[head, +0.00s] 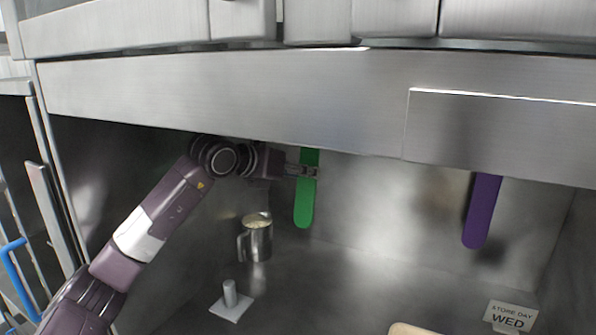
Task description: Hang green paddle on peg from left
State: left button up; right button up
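A green paddle (304,203) hangs upright under the steel front panel, near the back wall. Its upper end is hidden behind the panel's lower edge, and I see no peg. My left gripper (308,171) is at the paddle's upper part, reaching in from the left. Its fingers lie over the green surface and look closed on it. A purple paddle (482,212) hangs to the right, its top also hidden by the panel. My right gripper is out of view.
A white base with a short post (231,301) is in front. A "STORE DAY WED" sign (511,317) stands at lower right. A beige edge (412,329) shows at the bottom. The steel panel (250,95) overhangs the space.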

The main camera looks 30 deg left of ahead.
pick_arm(q)
jog(key=shift+w+p, duration=0.7)
jog(key=shift+w, duration=0.6)
jog(key=shift+w+f, duration=0.55)
jog(key=o, duration=1.3)
jog(key=shift+a, duration=0.1)
jog(key=v, duration=1.2)
